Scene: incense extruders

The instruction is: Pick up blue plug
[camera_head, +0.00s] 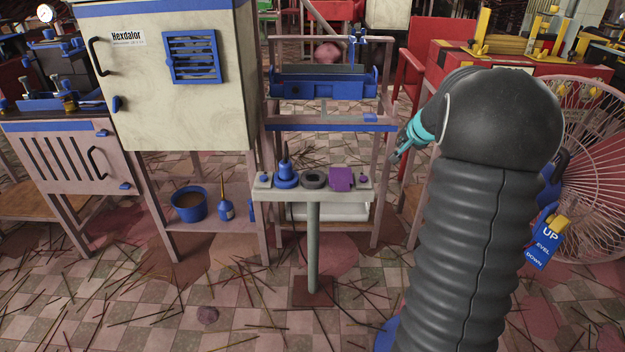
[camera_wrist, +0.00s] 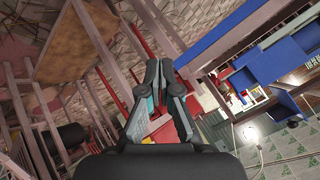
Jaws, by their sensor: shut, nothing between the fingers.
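The blue plug (camera_head: 286,177) stands upright on the left part of a small pale stand (camera_head: 312,195), with a wide round base and a narrow tip. My gripper (camera_head: 398,157) is to the right of the stand in the head view, partly hidden behind my dark arm. In the wrist view my gripper (camera_wrist: 153,68) has its fingertips together with nothing between them. The plug does not show in the wrist view.
A dark ring (camera_head: 314,180) and a purple block (camera_head: 342,178) sit on the stand beside the plug. A pale cabinet (camera_head: 180,110) stands at left, a pink fan (camera_head: 595,170) at right. Sticks litter the tiled floor in front.

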